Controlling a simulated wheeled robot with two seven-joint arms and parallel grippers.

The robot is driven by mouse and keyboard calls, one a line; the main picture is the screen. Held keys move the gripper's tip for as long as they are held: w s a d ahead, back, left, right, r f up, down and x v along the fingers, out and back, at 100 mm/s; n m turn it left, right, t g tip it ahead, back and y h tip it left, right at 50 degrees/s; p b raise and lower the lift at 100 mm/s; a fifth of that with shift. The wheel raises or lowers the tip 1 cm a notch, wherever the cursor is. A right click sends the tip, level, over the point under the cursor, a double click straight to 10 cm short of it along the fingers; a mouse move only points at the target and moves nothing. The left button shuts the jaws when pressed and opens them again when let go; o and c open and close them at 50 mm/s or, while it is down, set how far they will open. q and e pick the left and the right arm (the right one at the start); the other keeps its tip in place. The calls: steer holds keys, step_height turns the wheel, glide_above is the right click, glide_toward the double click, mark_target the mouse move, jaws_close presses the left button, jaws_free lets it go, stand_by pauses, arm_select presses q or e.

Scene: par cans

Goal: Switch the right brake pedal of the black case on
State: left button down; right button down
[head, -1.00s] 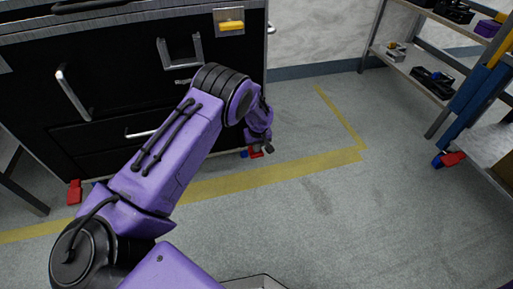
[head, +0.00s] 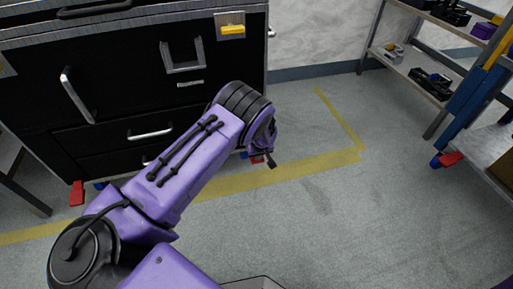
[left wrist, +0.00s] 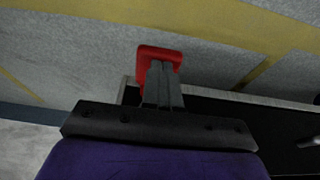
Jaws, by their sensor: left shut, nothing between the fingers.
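The black case (head: 120,95) stands at the upper left in the head view. Its right brake pedal (head: 257,159) is red and low at the case's right corner, partly hidden behind my left gripper (head: 271,163). In the left wrist view the red pedal (left wrist: 160,51) lies just beyond the fingertips of my left gripper (left wrist: 161,66). The fingers are shut and empty and overlap part of the pedal in that view; I cannot tell whether they touch it. Whether the pedal is up or down is unclear. My right gripper is out of view.
Another red pedal (head: 77,193) is at the case's left corner. A shelf rack (head: 420,80) with a red caster pedal (head: 452,159) stands at the right. Grey floor with a yellow line (head: 300,168) is clear between them.

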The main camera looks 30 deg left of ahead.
arm_select(q)
steer(key=shift+s+d+f, duration=0.1)
steer(key=shift+d+f, duration=0.05)
steer(key=shift+f, duration=0.5)
steer(key=shift+s+d+f, duration=0.1)
steer(key=shift+d+f, duration=0.05)
steer(key=shift+f, duration=0.45)
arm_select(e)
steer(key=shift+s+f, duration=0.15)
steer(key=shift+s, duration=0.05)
arm_select(q)
steer(key=shift+r, duration=0.1)
